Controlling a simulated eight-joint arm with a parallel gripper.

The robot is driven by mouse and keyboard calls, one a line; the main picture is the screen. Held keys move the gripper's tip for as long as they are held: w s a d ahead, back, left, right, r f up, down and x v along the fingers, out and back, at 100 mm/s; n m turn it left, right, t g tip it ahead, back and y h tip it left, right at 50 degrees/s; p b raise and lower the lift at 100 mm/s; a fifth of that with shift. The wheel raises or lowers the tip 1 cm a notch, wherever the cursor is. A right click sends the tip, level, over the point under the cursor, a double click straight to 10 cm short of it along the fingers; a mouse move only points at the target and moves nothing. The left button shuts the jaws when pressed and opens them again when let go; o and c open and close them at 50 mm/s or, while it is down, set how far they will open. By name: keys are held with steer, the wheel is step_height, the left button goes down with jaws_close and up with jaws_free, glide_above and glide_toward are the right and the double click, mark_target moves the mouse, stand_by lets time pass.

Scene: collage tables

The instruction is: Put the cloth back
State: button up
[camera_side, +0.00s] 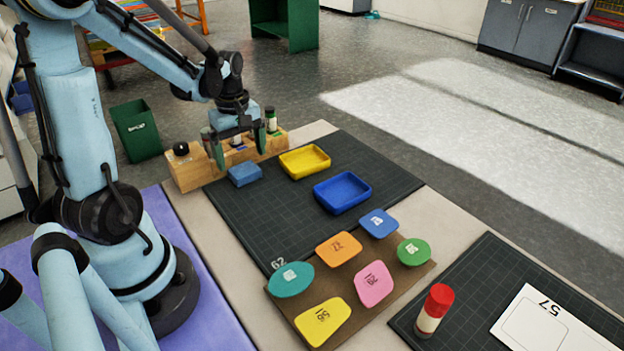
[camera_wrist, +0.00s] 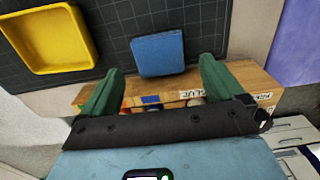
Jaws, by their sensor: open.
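The blue cloth (camera_side: 245,174), a small folded-looking block, lies on the dark cutting mat beside the wooden rack (camera_side: 187,172). The cloth also shows in the wrist view (camera_wrist: 158,53), just beyond my fingertips. My gripper (camera_side: 238,147) is open and empty above the rack, near the cloth. Its two green fingers (camera_wrist: 161,68) are wide apart in the wrist view. The rack (camera_wrist: 240,88) has labels on its front, one reading like GLUE. My fingers hide part of the rack, and its slots are not clearly seen.
A dark-capped bottle (camera_side: 271,121) and a black-topped item (camera_side: 181,149) stand in the rack. A yellow tray (camera_side: 291,166) and a blue tray (camera_side: 343,205) lie on the mat. Several coloured numbered shapes lie on a brown board (camera_side: 390,304). A red-capped glue bottle (camera_side: 433,312) stands at the front.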

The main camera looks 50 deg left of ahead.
mark_target(244, 169)
step_height(244, 169, up, 9)
steer(key=w+d+m+t, duration=0.1)
steer(key=d+m+t, duration=0.6)
steer(key=d+m, duration=1.1)
steer(key=shift+w+d, duration=0.15)
steer(key=shift+w, duration=0.2)
